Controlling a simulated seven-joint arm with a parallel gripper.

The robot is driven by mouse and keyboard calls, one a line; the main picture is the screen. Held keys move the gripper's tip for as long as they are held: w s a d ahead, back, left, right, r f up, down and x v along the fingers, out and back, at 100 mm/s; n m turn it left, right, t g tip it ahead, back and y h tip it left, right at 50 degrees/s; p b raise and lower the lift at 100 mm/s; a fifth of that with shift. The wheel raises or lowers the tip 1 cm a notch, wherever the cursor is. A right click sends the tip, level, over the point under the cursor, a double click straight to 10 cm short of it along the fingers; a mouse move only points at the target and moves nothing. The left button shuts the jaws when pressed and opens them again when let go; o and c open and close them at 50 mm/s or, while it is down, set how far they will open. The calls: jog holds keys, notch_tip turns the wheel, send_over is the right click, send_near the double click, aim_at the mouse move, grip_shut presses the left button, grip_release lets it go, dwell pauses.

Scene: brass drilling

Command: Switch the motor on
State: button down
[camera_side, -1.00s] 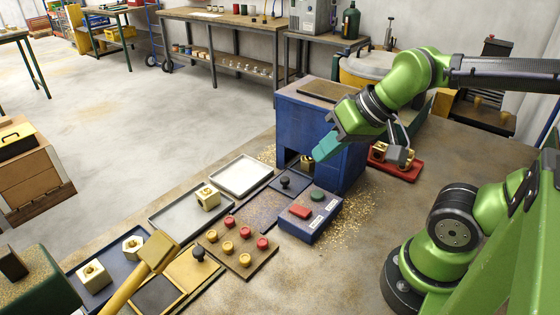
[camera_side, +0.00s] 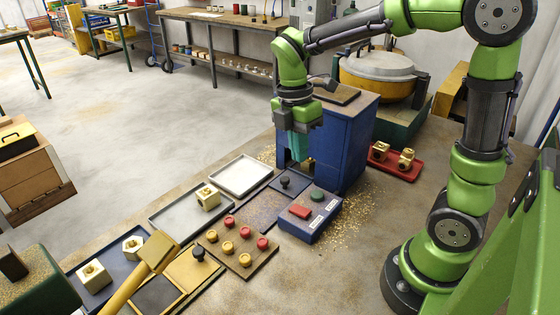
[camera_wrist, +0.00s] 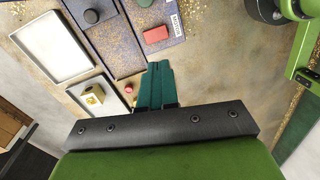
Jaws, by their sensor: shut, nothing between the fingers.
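The blue switch box (camera_side: 310,217) sits on the table in front of the blue drilling cabinet (camera_side: 345,140). It carries a red button (camera_side: 300,211) and a dark green button (camera_side: 318,195), with white labels along one side. In the wrist view the red button (camera_wrist: 156,34) shows just beyond my fingertips, and the green button (camera_wrist: 145,3) is at the top edge. My gripper (camera_side: 299,158) points down in front of the cabinet, above and behind the switch box, apart from both buttons. Its teal fingers (camera_wrist: 158,68) are shut and empty.
A black knob (camera_side: 285,181) stands on a plate beside the switch box. A board of red and yellow knobs (camera_side: 238,262) lies in front. A grey tray holds a brass block (camera_side: 207,197); a red tray (camera_side: 385,171) with brass parts is right of the cabinet.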

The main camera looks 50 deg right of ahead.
jog(key=n, duration=0.1)
send_near(306, 212)
jog(key=shift+n, duration=0.3)
jog(key=f, duration=0.6)
jog(key=shift+s+f, duration=0.3)
jog(key=shift+f, duration=0.1)
jog(key=shift+s, duration=0.1)
